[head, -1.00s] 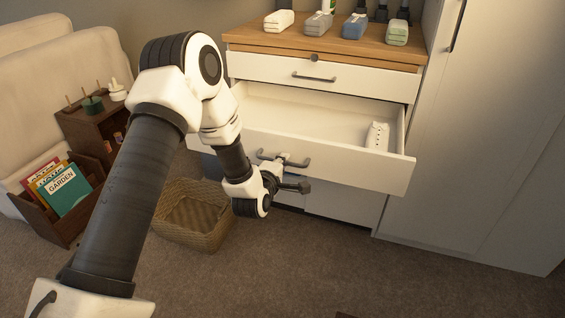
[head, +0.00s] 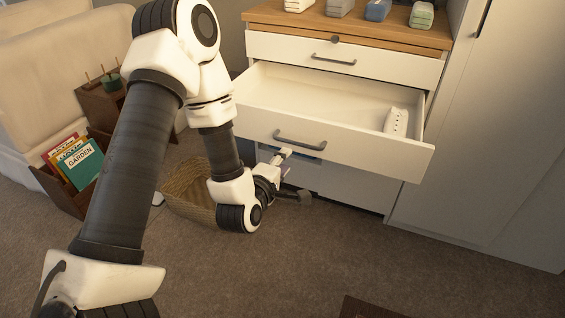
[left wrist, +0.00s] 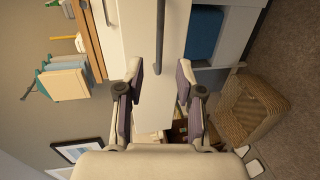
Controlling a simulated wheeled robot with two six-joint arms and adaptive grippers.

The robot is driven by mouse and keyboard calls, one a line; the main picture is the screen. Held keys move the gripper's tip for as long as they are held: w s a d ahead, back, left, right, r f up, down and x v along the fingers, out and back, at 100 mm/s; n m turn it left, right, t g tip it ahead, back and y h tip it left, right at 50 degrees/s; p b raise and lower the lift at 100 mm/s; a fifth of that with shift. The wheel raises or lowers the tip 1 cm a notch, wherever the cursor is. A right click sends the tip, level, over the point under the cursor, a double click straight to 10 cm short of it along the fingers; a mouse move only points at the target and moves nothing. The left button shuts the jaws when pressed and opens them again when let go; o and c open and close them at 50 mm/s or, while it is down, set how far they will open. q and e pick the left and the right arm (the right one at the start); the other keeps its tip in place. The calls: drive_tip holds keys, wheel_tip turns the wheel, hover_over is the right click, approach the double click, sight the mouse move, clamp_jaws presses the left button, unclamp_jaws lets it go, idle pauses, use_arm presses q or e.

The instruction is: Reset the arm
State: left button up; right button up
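My left gripper (head: 285,174) is in front of the dresser, just below and left of the open drawer's grey handle (head: 300,139). In the left wrist view the same gripper (left wrist: 159,78) has its two fingers spread apart, with nothing held between them. A grey bar handle (left wrist: 160,35) shows beyond the fingertips there. The drawer (head: 350,155) is pulled out, with a white object (head: 396,122) lying at its right end. My right gripper is in neither view.
A woven basket (head: 190,190) stands on the carpet beside my left forearm. A wooden book holder (head: 60,190) and a sofa (head: 50,60) are at the left. A tall cabinet (head: 500,150) stands at the right. The carpet in front is largely clear.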

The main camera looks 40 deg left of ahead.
use_arm(q)
drive_tip(key=shift+s, duration=0.2)
idle(0.3)
drive_tip(key=s+d+f+m+g+h, duration=0.1)
drive_tip(key=s+d+f+m+g, duration=0.25)
drive_tip(key=f, duration=0.55)
drive_tip(key=s+d+f+m+g+h, duration=0.25)
drive_tip(key=s+f, duration=0.25)
drive_tip(key=f, duration=0.4)
drive_tip(key=s+d+f+m+g, duration=0.2)
drive_tip(key=s+f+m+g, duration=0.3)
drive_tip(key=s, duration=0.4)
drive_tip(key=s+d+f+m+g, duration=0.3)
drive_tip(key=s+f+m+g, duration=0.15)
drive_tip(key=s+m, duration=0.35)
wheel_tip(320, 180, up, 25)
drive_tip(key=m+p, duration=0.1)
drive_tip(key=p, duration=2.5)
drive_tip(key=shift+s+a+r, duration=0.2)
drive_tip(key=shift+s, duration=0.1)
